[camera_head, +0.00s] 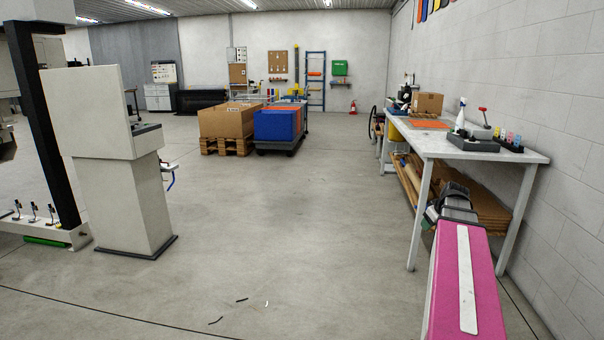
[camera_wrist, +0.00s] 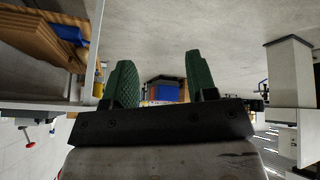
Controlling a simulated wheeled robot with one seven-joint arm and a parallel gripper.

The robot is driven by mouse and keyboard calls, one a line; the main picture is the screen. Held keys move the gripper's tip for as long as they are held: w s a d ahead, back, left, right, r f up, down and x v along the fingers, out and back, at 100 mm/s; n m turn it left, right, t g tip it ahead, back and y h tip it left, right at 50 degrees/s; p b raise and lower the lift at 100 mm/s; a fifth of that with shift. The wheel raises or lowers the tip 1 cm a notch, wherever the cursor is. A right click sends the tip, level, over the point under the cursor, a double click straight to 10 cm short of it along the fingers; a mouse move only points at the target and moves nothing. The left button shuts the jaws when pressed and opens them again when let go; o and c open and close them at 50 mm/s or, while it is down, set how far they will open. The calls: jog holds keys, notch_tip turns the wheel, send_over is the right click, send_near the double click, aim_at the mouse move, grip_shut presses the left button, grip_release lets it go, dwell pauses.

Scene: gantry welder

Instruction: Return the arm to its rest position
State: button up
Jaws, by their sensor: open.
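My gripper shows in the wrist view with two green ribbed fingers (camera_wrist: 160,78) set apart on a dark bar. It is open, and only the distant floor and load show between the fingers. In the head view my pink arm link (camera_head: 466,285) reaches forward from the lower right, with dark arm parts at its far end beside the workbench (camera_head: 470,150). The fingers cannot be made out clearly there.
The workbench holds a cardboard box (camera_head: 427,103) and small bottles (camera_head: 505,137); flat cardboard (camera_head: 480,200) lies on its lower shelf. A grey control pedestal (camera_head: 120,190) stands left. A blue crate (camera_head: 275,125) on a cart stands farther back. The middle floor is mostly clear.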

jog(key=s+a+f+m+g, duration=0.1)
jog(key=s+a+f, duration=0.3)
jog(key=a, duration=0.5)
jog(key=s+a+f+m+g, duration=0.2)
jog(key=s+a+f, duration=0.3)
jog(key=a+f, duration=0.4)
jog(key=s+a+f+m+g, duration=0.1)
jog(key=s+a+f+g, duration=0.2)
jog(key=a, duration=0.8)
notch_tip(320, 180, down, 4)
jog(key=shift+s+f+m+h, duration=0.25)
jog(key=shift+s+m+h, duration=0.05)
jog(key=shift+s, duration=0.7)
